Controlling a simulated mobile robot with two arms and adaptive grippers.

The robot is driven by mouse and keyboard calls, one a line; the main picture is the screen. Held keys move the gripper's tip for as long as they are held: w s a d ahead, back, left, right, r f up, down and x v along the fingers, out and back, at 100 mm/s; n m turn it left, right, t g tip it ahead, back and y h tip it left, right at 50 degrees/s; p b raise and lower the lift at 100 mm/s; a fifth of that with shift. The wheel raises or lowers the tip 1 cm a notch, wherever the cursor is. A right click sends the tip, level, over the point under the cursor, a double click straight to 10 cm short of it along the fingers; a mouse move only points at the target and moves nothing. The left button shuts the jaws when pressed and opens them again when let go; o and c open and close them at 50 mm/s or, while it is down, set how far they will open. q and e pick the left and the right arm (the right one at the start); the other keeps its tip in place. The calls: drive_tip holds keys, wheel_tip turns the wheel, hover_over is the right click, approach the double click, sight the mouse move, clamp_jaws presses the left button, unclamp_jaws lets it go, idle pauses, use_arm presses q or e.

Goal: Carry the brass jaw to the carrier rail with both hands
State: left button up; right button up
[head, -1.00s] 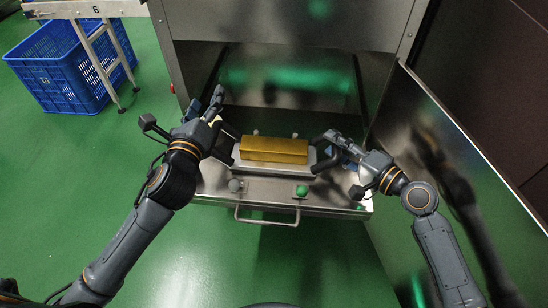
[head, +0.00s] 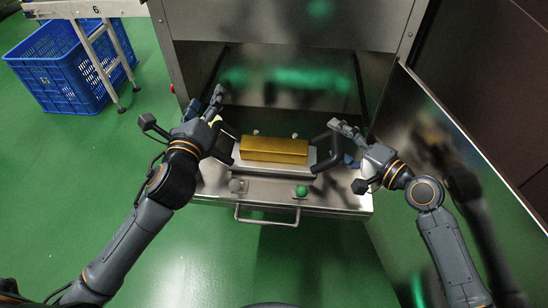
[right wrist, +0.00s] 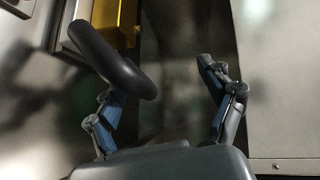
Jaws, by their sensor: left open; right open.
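The brass jaw (head: 274,149) is a gold bar on a grey metal base with a dark curved handle at each end. It rests on the steel shelf of the machine. My left gripper (head: 214,108) is open at the left handle (head: 224,147); whether it touches cannot be told. My right gripper (head: 347,146) is open, just right of the right handle (head: 327,150). I cannot make out the carrier rail for certain.
The shelf front has a green knob (head: 301,191), a grey knob (head: 236,185) and a bar handle (head: 267,220). An open steel door (head: 470,170) stands close to my right arm. A blue crate (head: 65,75) sits at the upper left. Green floor is clear in front.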

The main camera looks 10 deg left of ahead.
wheel_tip(320, 180, up, 8)
idle(0.4)
drive_tip(key=shift+c, duration=0.6)
